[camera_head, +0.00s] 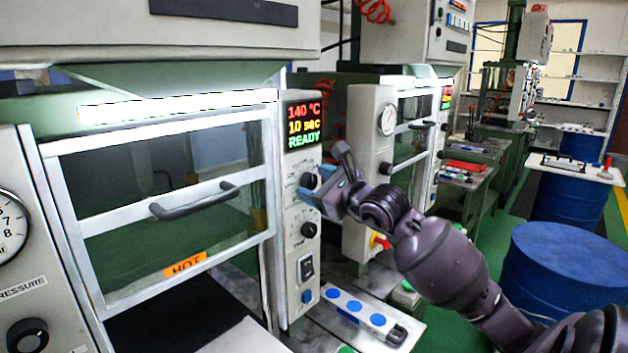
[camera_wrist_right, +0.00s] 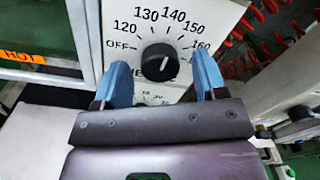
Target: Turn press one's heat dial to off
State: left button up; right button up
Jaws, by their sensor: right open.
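Press one's heat dial is a round black knob (camera_wrist_right: 158,62) on a white panel, ringed by OFF and 120 to 160 marks. Its white pointer line points up, near the 140 mark. My right gripper (camera_wrist_right: 163,80) is open, with one blue finger on each side of the dial; I cannot tell if they touch it. In the head view the right gripper (camera_head: 314,186) is at the upper knob of the press's control column (camera_head: 290,205) and partly hides it. The display (camera_head: 304,126) above reads 140 °C, 10 sec, READY. My left gripper is not in view.
A second black knob (camera_head: 309,230) and a rocker switch (camera_head: 306,266) sit below on the column. The glazed press door (camera_head: 180,268) is down, with an orange HOT label. A box with blue buttons (camera_head: 355,314) lies below. Another press (camera_head: 372,150) stands behind; blue drums (camera_head: 565,270) are at right.

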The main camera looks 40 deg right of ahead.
jog(key=shift+w, duration=0.4)
